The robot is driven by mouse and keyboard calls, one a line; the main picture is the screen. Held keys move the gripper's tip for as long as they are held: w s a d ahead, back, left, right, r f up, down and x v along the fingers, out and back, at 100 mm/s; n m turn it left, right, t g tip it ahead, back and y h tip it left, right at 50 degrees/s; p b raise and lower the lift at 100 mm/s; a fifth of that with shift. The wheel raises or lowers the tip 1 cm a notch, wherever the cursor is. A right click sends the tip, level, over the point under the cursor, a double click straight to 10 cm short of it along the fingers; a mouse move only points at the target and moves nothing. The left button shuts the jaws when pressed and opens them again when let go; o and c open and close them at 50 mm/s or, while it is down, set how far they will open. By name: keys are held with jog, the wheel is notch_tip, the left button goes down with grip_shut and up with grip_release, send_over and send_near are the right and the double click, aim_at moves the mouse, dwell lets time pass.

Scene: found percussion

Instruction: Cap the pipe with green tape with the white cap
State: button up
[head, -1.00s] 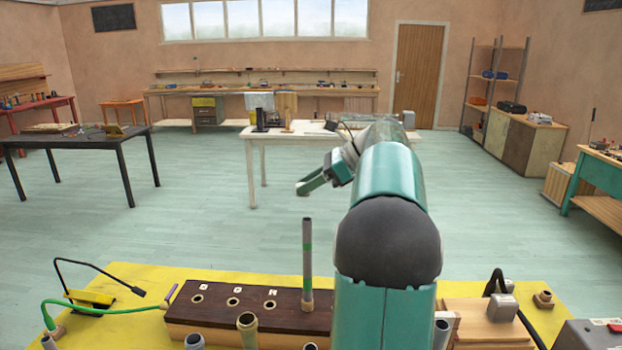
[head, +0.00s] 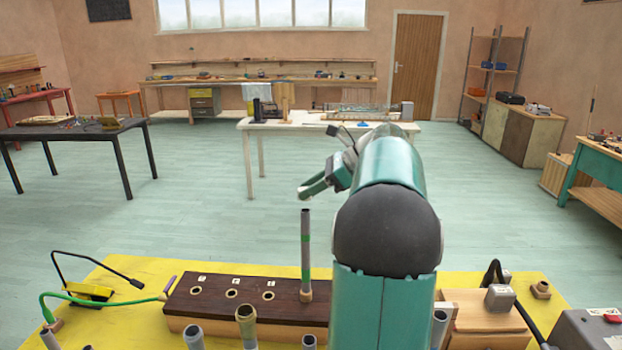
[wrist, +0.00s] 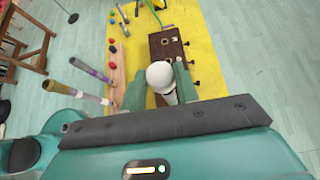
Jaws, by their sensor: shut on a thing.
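The white cap (wrist: 160,75) is round and sits between the two green fingers of my gripper (wrist: 159,88) in the wrist view. My gripper is shut on it. In the head view my gripper (head: 316,186) is held up in the air, beyond and above the bench; the cap cannot be made out there. The pipe with green tape (head: 306,252) is grey with a green band and stands upright at the right of the dark wooden block (head: 205,305). In the picture its top is just below my gripper. I cannot pick this pipe out surely in the wrist view.
Several other pipes (head: 246,322) stand upright at the front of the yellow mat (head: 110,325). A green cable (head: 95,303) and a black lamp-like arm lie at the left. Small coloured round pieces (wrist: 112,48) line a wooden strip in the wrist view.

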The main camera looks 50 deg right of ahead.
aim_at(306, 210)
jog(key=shift+s+f, duration=0.1)
jog(key=shift+f, duration=1)
jog(key=shift+f, duration=1.6)
dwell(0.6)
jog(key=o, duration=1)
jog(key=shift+d+r, duration=0.1)
jog(key=shift+d, duration=0.05)
jog(key=v, duration=1.3)
jog(key=shift+s+r, duration=0.15)
jog(key=shift+s, duration=0.1)
